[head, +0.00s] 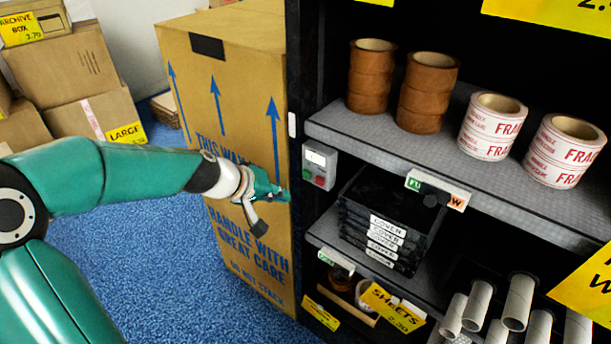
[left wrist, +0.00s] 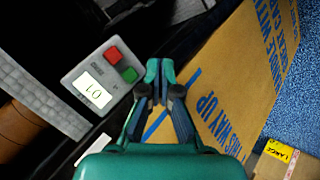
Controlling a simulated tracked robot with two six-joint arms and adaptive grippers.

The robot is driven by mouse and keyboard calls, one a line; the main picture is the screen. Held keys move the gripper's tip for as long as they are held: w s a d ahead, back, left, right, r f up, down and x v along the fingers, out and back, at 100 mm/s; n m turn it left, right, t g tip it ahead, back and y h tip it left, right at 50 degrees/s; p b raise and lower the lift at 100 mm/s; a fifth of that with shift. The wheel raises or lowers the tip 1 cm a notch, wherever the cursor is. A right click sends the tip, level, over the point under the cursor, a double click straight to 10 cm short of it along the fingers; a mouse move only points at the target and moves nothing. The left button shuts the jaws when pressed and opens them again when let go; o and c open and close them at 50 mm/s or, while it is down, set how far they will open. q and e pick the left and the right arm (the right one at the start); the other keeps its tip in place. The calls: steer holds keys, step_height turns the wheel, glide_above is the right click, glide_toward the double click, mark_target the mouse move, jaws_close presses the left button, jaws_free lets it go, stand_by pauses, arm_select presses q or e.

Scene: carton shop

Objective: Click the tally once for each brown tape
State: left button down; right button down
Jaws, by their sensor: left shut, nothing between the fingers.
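The tally (head: 319,165) is a small grey box on the shelf's left post, with a white display, a green button and a red button. In the left wrist view its display (left wrist: 93,89) shows two digits, a 1 and a 0, turned on their side. Its red button (left wrist: 113,54) and green button (left wrist: 130,75) are unobstructed. My left gripper (head: 283,196) is shut and empty, just left of and below the tally; its tips (left wrist: 160,75) appear beside the green button, apart from it. Brown tapes stand in a left stack (head: 370,75) and a right stack (head: 428,92) on the upper shelf.
White-and-red FRAGILE tapes (head: 492,127) stand right of the brown ones. A tall carton (head: 245,95) stands behind my left gripper. Blue floor (head: 160,245) is open at left.

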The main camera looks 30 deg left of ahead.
arm_select(q)
steer(key=s+d+f+m+g, duration=0.25)
steer(key=d+f, duration=0.35)
steer(key=f, duration=0.5)
steer(key=s+d+f+m+g, duration=0.1)
steer(key=s+d+f+g, duration=0.3)
steer(key=f, duration=0.8)
steer(key=s+d+f+m+g+h, duration=0.1)
steer(key=s+d+f+m, duration=0.2)
steer(key=s+d+f, duration=0.7)
steer(key=shift+s+d+f+h, duration=0.2)
steer(key=shift+s+d+h, duration=0.1)
steer(key=shift+s+d, duration=0.7)
steer(key=shift+w+d+m+g, duration=0.1)
steer(key=shift+w+m+g, duration=0.1)
steer(key=shift+m+g, duration=0.05)
